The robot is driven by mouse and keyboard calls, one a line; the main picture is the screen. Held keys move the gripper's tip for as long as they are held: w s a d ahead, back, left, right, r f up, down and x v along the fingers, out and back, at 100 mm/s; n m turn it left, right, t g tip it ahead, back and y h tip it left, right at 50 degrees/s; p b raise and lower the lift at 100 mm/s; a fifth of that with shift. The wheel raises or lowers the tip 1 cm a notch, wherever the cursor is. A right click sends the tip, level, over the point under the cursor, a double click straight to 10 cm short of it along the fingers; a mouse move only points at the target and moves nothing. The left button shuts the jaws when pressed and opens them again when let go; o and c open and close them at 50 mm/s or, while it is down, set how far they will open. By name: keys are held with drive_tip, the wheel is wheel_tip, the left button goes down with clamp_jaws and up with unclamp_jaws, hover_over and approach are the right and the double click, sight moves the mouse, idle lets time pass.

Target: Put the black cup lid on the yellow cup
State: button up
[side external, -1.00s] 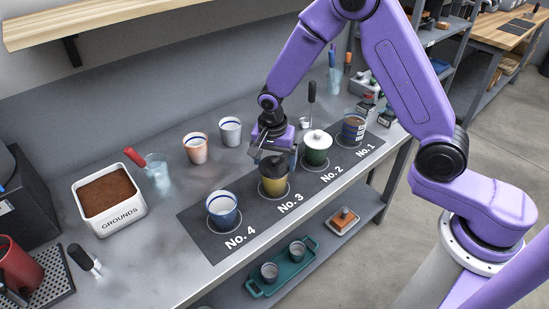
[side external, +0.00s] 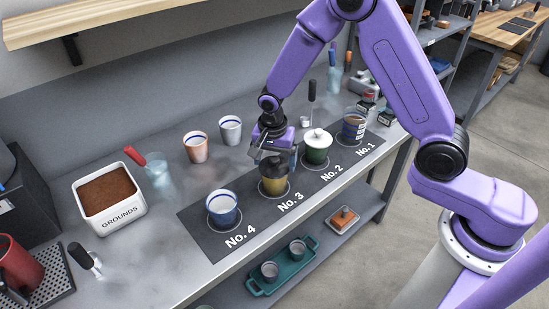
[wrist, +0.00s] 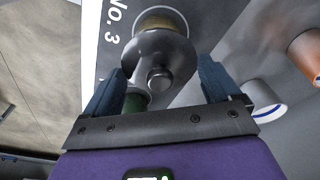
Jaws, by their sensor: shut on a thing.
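The yellow cup (side external: 274,187) stands upright on the spot marked No. 3; part of it also shows in the wrist view (wrist: 160,18). The black cup lid (wrist: 160,55), with a round knob, is at the cup's top; in the side external view the dark lid (side external: 268,165) covers the mouth. I cannot tell whether it is fully seated. My gripper (side external: 273,155) is directly above the cup, shut on the black lid, with its two fingers (wrist: 165,85) on either side of the knob. The contact points are partly hidden.
A green cup with a white lid (side external: 317,146) stands close by at No. 2. A dark-filled cup (side external: 353,128) is at No. 1, a blue cup (side external: 222,208) at No. 4. Pink (side external: 196,148) and grey (side external: 231,130) cups stand behind. A grounds bin (side external: 108,205) is at left.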

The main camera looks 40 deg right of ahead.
idle(0.3)
drive_tip(key=o, duration=0.8)
drive_tip(key=r, duration=0.5)
drive_tip(key=a+r, duration=0.1)
drive_tip(key=r, duration=0.5)
drive_tip(key=s+r, duration=0.1)
drive_tip(key=r, duration=0.5)
drive_tip(key=shift+s+a+r, duration=0.1)
drive_tip(key=shift+a, duration=0.3)
drive_tip(key=s+d+n, duration=0.3)
drive_tip(key=s+n, duration=0.5)
drive_tip(key=s, duration=0.1)
drive_tip(key=s+d+f+n+y, duration=0.1)
drive_tip(key=s+d+n, duration=0.1)
drive_tip(key=s+n, duration=0.6)
drive_tip(key=s+d+n, duration=0.3)
drive_tip(key=s+n, duration=0.4)
drive_tip(key=s, duration=0.5)
drive_tip(key=shift+s+d+f+n+g+y, duration=0.2)
drive_tip(key=shift+d+f+n+g+y, duration=0.1)
drive_tip(key=shift+n, duration=0.1)
